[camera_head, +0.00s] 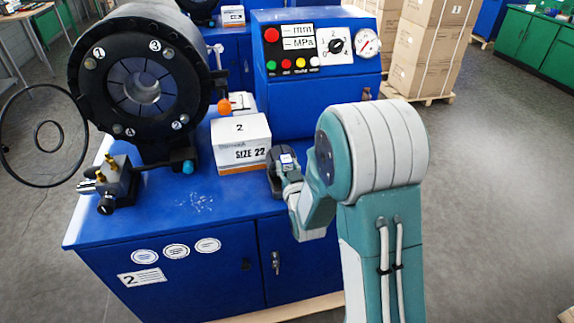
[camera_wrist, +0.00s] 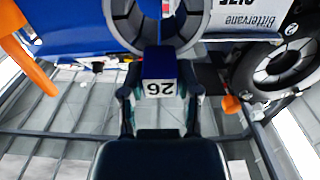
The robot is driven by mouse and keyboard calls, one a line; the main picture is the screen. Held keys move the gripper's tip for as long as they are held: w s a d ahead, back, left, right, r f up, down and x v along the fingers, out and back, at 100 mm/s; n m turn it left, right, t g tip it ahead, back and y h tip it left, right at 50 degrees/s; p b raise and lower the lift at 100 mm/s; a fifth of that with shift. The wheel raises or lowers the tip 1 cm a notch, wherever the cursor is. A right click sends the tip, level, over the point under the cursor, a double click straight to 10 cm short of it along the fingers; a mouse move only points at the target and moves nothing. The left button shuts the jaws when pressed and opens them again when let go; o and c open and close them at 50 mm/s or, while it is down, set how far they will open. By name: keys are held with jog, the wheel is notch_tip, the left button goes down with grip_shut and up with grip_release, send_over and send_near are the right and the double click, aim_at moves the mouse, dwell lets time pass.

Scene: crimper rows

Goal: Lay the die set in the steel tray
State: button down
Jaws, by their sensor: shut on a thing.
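My gripper (camera_head: 285,172) is at the front right of the blue bench, just right of the size 22 box. In the wrist view my gripper (camera_wrist: 158,95) has its fingers closed on the sides of a blue block marked 26, seen upside down. This block joins the grey segmented ring of the die set (camera_wrist: 157,40). In the head view the die set (camera_head: 273,160) is a small dark shape, partly hidden by my gripper and wrist. I cannot tell whether it touches the bench. I cannot make out the steel tray in either view.
The size 22 box (camera_head: 242,143) stands close left of the die set. The crimper head (camera_head: 90,110) and a valve block (camera_head: 115,185) are farther left. The control cabinet (camera_head: 310,95) stands behind. Cartons (camera_head: 425,50) are at the back right. The floor (camera_head: 500,200) at right is clear.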

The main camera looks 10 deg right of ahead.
jog(key=shift+f, duration=0.45)
dwell(0.3)
jog(key=shift+c, duration=1.2)
grip_release()
jog(key=shift+f, duration=0.1)
jog(key=shift+s+f, duration=0.1)
jog(key=shift+f, duration=0.15)
jog(key=s, duration=0.7)
jog(key=shift+s+r, duration=0.1)
